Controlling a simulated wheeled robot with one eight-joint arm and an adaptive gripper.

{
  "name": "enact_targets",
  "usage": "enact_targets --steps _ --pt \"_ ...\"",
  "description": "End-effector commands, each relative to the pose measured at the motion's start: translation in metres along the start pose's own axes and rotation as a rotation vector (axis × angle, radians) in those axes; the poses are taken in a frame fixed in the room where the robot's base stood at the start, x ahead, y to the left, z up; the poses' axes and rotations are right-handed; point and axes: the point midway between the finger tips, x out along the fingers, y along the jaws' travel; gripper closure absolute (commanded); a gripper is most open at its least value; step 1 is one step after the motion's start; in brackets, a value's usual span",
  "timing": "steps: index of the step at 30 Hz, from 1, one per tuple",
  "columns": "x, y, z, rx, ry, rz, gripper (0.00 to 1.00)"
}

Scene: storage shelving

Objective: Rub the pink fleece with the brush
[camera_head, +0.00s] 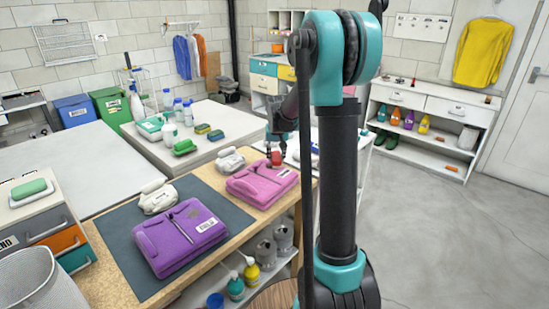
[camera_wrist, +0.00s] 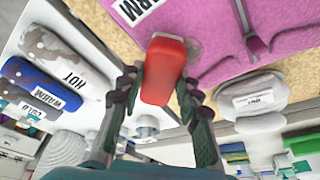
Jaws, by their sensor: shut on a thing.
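The pink fleece (camera_head: 258,190) lies folded on the wooden bench, with a white label on its front. In the wrist view the pink fleece (camera_wrist: 285,22) fills the upper right. My gripper (camera_head: 275,156) is above the far end of the fleece in the head view. In the wrist view my gripper (camera_wrist: 160,88) is shut on a red block-like thing (camera_wrist: 166,60), which seems to be the brush. Its underside and any bristles are hidden. The red end overlaps the fleece's edge in the picture; I cannot tell whether it touches.
A purple fleece (camera_head: 180,235) lies on a dark mat (camera_head: 120,225) nearer the camera. Whitish lumpy things (camera_head: 158,198) sit behind each garment. Bottles and brushes stand on a white table (camera_head: 205,150) behind. A wire basket (camera_head: 40,285) is at the lower left.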

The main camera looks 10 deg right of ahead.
Motion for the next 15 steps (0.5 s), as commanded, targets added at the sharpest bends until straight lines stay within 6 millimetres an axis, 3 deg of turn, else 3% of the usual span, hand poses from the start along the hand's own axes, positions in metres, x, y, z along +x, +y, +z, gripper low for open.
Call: enact_targets --steps 15 --pt "-0.004 -0.022 0.024 -0.002 -0.001 0.000 0.89"
